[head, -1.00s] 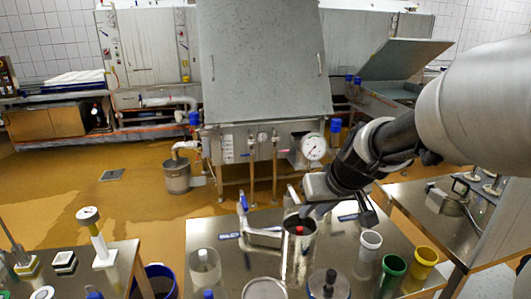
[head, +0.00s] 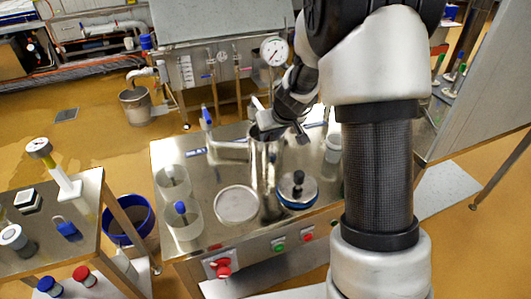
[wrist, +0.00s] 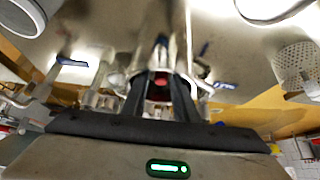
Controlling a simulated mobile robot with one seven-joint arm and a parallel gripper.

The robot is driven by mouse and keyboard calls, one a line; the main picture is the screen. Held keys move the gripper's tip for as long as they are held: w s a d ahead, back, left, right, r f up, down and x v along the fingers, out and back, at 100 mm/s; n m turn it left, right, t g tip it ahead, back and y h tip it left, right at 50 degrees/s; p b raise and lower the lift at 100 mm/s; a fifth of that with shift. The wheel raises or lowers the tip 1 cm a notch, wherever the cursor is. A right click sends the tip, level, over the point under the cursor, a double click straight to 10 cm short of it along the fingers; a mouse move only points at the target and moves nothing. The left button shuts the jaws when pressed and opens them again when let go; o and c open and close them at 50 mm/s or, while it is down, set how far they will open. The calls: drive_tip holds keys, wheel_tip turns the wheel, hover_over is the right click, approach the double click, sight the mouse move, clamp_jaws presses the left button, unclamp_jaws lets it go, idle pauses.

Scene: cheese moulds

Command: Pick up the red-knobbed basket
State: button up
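The red knob (wrist: 160,82) shows in the wrist view, inside the dark mouth of a shiny steel cylinder. The basket's body below the knob is hidden in it. In the head view, the steel cylinder (head: 264,168) stands on the steel table, and my gripper covers its top and the knob. My gripper (head: 268,133) points down over that cylinder. In the wrist view, the two dark fingers of my gripper (wrist: 160,88) are apart, one on each side of the red knob. I see no clear contact with it.
The steel table (head: 215,245) also holds a clear cylinder with a blue knob (head: 180,208), a pale round disc (head: 237,204), a black-knobbed lid (head: 297,188) and a white cup (head: 333,150). A side table (head: 88,215) stands left, with a blue bucket (head: 130,222) between.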

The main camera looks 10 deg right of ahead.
drive_tip(key=x, duration=0.5)
drive_tip(key=shift+w+a+f, duration=0.1)
drive_tip(key=shift+w+a, duration=0.15)
drive_tip(key=shift+w, duration=0.25)
clamp_jaws()
idle(1.0)
